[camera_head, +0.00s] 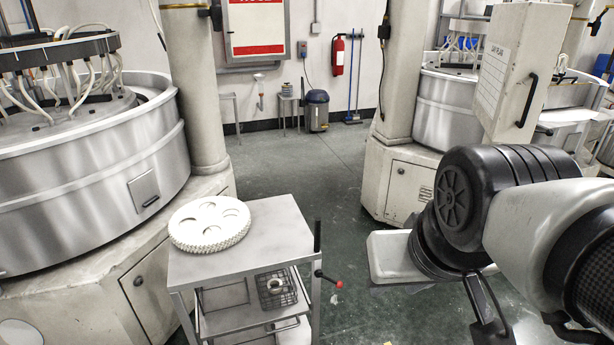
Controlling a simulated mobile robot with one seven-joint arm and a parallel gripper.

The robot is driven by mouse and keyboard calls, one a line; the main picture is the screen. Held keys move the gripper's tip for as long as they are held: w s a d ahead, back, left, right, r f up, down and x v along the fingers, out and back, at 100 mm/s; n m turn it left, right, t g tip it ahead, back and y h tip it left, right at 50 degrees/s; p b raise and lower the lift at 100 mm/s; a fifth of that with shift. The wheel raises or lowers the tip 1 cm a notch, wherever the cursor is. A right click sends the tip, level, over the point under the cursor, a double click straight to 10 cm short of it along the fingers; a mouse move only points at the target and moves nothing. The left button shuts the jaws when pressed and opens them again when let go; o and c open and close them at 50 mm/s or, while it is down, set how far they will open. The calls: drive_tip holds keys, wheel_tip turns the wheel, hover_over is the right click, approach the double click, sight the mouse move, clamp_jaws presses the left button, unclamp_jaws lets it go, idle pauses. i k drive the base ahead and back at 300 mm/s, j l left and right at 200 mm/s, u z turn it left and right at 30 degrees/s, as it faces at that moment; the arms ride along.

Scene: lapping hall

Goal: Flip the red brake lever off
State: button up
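The red brake lever (329,279) sits on the right side of a grey metal cart (240,262). It is a short rod with a red knob at its outer end, sticking out to the right and slightly down, below the cart's top. The lever's mount is small and hard to make out. My arm fills the right side of the view, apart from the lever, with clear floor between them. I cannot make out my gripper or its fingertips in this view.
White round carrier plates (209,222) are stacked on the cart, and a wire basket (277,288) is on its lower shelf. A black upright handle (317,238) rises near the lever. Large lapping machines (90,165) stand left and right. Green floor (310,180) behind the cart is open.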

sight(317, 274)
drive_tip(key=i+j+u, duration=0.35)
drive_tip(key=i+j, duration=0.45)
